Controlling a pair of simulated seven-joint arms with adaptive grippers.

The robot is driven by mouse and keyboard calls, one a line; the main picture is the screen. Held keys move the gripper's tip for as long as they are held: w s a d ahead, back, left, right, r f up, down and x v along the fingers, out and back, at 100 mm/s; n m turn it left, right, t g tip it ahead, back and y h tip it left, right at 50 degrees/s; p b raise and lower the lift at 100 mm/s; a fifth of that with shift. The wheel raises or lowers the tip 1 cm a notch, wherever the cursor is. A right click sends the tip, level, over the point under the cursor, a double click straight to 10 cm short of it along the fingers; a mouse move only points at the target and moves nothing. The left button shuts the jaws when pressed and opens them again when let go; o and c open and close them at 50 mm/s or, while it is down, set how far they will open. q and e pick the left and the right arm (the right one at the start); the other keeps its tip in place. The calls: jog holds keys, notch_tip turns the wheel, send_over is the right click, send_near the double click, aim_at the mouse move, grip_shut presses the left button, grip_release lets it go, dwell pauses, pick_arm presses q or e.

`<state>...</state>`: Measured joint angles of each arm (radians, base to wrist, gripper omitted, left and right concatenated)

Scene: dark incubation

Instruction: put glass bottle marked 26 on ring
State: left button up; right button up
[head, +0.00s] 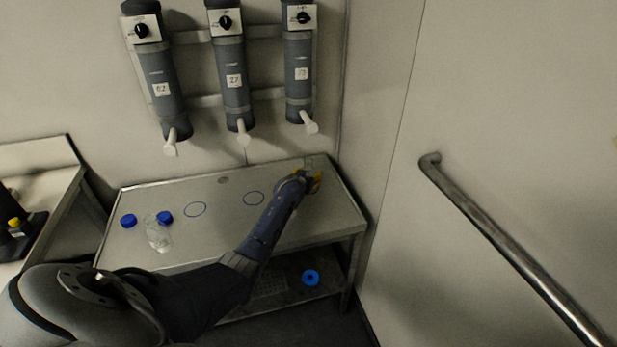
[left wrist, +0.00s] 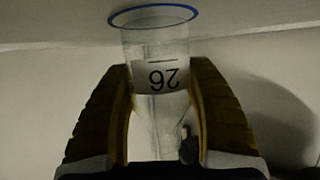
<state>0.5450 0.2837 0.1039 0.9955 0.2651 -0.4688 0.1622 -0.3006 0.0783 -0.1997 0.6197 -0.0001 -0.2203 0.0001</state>
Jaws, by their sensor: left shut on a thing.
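My left gripper (head: 312,182) is at the right end of the metal table, with its yellow fingers shut on a clear glass bottle (left wrist: 160,75). The bottle's label reads 26, upside down in the left wrist view, where the gripper (left wrist: 163,125) grips its lower-pictured part. A blue ring (left wrist: 153,9) shows around the bottle's far end; I cannot tell whether that end touches the surface. In the head view the bottle (head: 310,162) is faint and partly hidden by the gripper. Two other blue rings, a middle one (head: 254,198) and a left one (head: 196,209), are empty. My right gripper is not in view.
On the table (head: 225,232), a clear bottle (head: 158,236) stands near two blue caps, one left (head: 128,220) and one beside it (head: 165,217). A blue round item (head: 310,277) lies on the lower shelf. Three grey cylinders (head: 234,80) hang above; a wall rail (head: 510,245) is at right.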

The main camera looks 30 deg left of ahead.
pick_arm(q)
jog(key=shift+f, duration=0.15)
jog(key=o, duration=1.4)
jog(key=v, duration=1.2)
